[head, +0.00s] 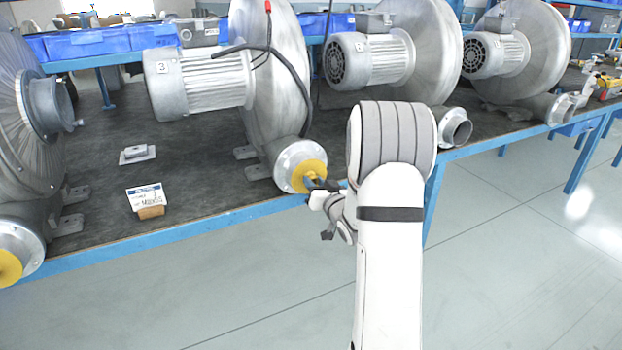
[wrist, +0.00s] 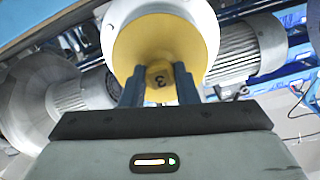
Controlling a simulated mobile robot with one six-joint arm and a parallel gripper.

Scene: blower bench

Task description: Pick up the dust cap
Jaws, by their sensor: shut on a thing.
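The yellow dust cap (head: 308,174) covers the round flanged outlet of the blower with motor number 3, at the bench's front edge. In the wrist view the dust cap (wrist: 160,42) fills the top middle, its round face against the pale flange, with a "3" on its central knob. My gripper (head: 326,186) reaches the cap from the right. In the wrist view my gripper (wrist: 160,85) has its two dark fingers on either side of the knob, shut on it. In the head view my arm and wrist partly hide the fingers.
Blower 3 (head: 275,85) stands on the dark bench top (head: 190,180). More blowers stand to both sides; the left one has another yellow cap (head: 9,267). A small sign (head: 146,197) and a metal block (head: 137,154) lie on the bench. The floor in front is clear.

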